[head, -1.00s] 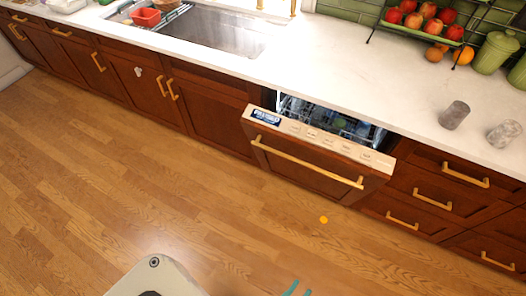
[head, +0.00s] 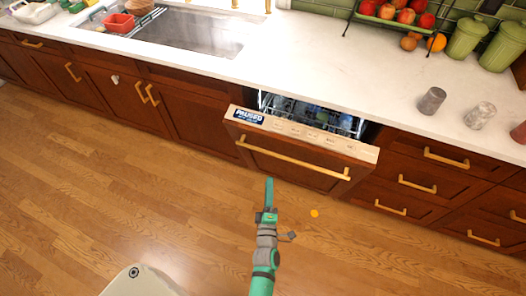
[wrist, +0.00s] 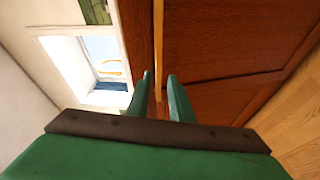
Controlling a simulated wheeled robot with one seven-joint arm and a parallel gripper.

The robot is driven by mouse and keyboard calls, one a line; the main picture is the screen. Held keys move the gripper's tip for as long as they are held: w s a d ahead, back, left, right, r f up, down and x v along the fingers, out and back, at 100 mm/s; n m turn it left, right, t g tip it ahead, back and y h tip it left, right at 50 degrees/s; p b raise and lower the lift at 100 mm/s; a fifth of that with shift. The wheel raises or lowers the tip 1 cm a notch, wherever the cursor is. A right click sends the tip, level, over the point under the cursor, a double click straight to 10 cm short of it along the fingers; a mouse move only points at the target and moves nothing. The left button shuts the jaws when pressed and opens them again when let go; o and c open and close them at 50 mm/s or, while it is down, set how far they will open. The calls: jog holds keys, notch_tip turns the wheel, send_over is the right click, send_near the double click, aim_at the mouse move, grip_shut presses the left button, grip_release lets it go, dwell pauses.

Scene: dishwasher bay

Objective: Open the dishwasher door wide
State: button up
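The dishwasher door (head: 300,176) is wood-fronted and tilted partly open. A pale control strip with a PAUSED display runs along its top edge. A dark gap above it shows the racks (head: 310,113) inside. The long brass handle (head: 300,162) crosses the upper front of the door. My teal gripper (head: 269,182) is in front of the door, below the handle's left half in the head view. In the wrist view my gripper (wrist: 159,82) is open, and the handle (wrist: 158,45) lines up with the gap between its fingers. Whether they touch the handle cannot be told.
Drawers with brass pulls (head: 417,184) flank the door on the right, and a closed cabinet (head: 196,125) on the left. Two grey cups (head: 432,100) stand on the counter.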

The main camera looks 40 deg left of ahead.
aim_at(263, 151)
jog(key=w+a, duration=0.3)
jog(key=w+a+n+y, duration=0.1)
jog(key=w+a, duration=0.2)
jog(key=w, duration=0.1)
jog(key=w+a+r+n, duration=0.1)
jog(key=w+a, duration=0.2)
jog(key=a, duration=0.1)
jog(key=shift+w, duration=0.4)
jog(key=shift+w+a+r, duration=0.1)
jog(key=shift+a, duration=0.25)
grip_shut()
